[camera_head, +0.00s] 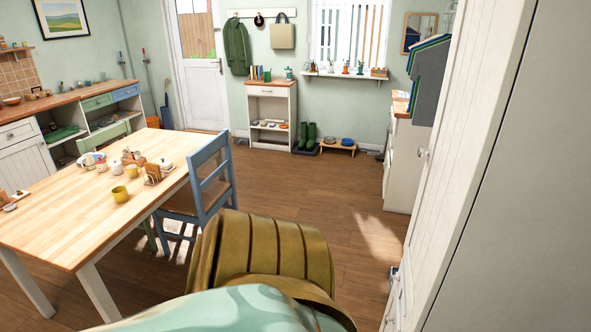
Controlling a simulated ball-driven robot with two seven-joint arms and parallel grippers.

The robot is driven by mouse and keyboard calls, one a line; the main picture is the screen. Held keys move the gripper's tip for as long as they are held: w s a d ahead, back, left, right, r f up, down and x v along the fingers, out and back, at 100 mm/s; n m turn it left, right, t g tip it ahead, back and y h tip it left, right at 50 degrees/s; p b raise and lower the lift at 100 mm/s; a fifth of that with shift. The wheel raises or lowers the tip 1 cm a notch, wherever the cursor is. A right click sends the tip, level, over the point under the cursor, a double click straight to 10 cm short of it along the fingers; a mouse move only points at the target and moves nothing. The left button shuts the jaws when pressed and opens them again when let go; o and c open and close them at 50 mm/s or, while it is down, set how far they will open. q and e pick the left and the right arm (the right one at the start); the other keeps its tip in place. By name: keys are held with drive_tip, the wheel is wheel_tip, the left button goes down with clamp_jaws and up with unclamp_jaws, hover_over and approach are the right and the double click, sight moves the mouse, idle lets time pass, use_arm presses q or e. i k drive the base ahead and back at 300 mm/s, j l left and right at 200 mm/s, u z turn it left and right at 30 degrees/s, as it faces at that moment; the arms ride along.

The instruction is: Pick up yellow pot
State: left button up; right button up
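A small yellow pot or cup (120,194) stands upright on the wooden dining table (50,235), on its right part near the front. A second, smaller yellow item (132,171) stands just behind it, too small to make out. Neither of my grippers is in view, and nothing is seen touching the yellow pot.
Small crockery and a wooden rack (158,174) stand near the pot. A blue chair (212,175) is at the table's right end. A ribbed olive-brown form (262,245) and a pale mint surface (225,312) fill the bottom foreground. A white cabinet (455,170) borders the right. Middle floor is clear.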

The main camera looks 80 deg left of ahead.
sight(120, 194)
drive_tip(key=u, duration=3.9)
drive_tip(key=i, duration=0.1)
drive_tip(key=z, duration=0.05)
